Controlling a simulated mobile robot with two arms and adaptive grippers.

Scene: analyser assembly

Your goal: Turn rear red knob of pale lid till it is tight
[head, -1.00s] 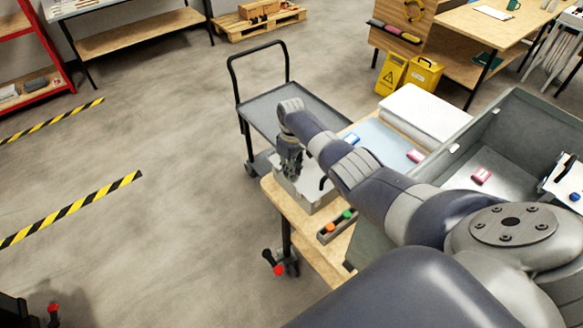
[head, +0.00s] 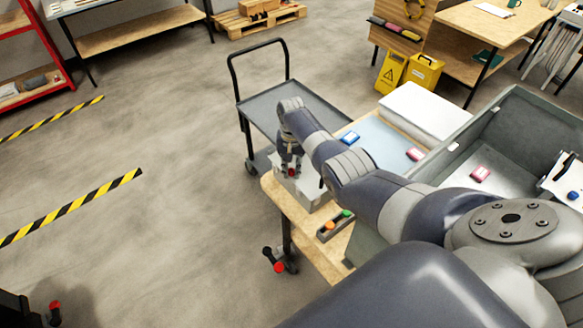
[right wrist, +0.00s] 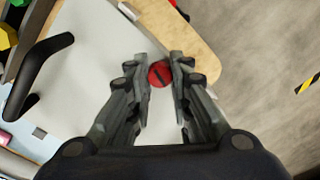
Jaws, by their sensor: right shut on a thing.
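The pale lid (head: 310,190) sits near the left corner of the wooden bench, partly hidden by my right arm. It also shows in the right wrist view (right wrist: 95,75), with a black handle (right wrist: 42,72) at its left. My right gripper (head: 290,168) points down over the lid. In the right wrist view, its fingertips (right wrist: 161,78) are shut on a round red knob (right wrist: 160,74) with a dark slot across its top. The knob is upright near the lid's edge. My left gripper is not in view.
A small tray with an orange and a green knob (head: 345,213) lies right of the lid. A blue item (head: 349,138) and a pink item (head: 415,154) lie behind. A grey cart (head: 280,108) stands beyond the bench. Open floor lies left.

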